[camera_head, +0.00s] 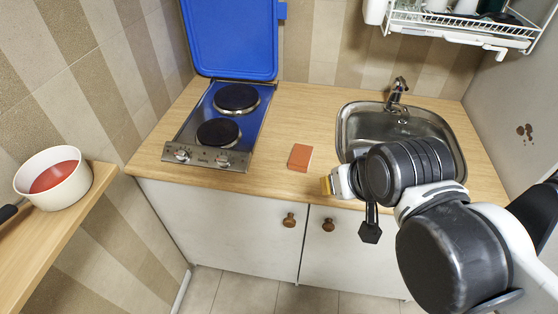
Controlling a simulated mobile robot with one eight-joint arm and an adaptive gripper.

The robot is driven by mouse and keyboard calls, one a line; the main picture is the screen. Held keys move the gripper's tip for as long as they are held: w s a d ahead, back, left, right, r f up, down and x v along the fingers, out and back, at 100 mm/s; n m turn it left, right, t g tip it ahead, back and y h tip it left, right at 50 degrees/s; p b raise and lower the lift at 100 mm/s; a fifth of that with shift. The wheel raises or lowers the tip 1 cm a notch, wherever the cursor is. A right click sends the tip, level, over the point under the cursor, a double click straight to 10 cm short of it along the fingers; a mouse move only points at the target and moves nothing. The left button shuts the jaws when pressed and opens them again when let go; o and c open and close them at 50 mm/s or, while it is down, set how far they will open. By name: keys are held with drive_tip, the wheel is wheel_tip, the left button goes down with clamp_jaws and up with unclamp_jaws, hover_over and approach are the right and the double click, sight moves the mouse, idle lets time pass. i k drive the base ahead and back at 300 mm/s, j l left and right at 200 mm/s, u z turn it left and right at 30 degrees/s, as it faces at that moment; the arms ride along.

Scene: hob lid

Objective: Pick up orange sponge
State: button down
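The orange sponge (300,157) is a small flat reddish-orange block. It lies on the wooden counter between the hob and the sink, close to the front edge. My gripper (345,196) is to the right of the sponge and apart from it, in front of the sink's front left side. My dark wrist and arm come in from the lower right and hide part of the gripper. How far its fingers are spread is unclear, and I see nothing held in it. The sponge is fully in view.
A two-plate hob (208,157) stands left of the sponge, its blue lid (232,38) raised. The sink (352,124) and tap (397,92) are right. A dish rack (462,28) hangs above. A white pot (77,181) stands on the left shelf. Counter around the sponge is clear.

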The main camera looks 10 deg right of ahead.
sight(301, 156)
drive_tip(key=z, duration=1.35)
drive_tip(key=u, duration=1.35)
drive_tip(key=i+u, duration=0.4)
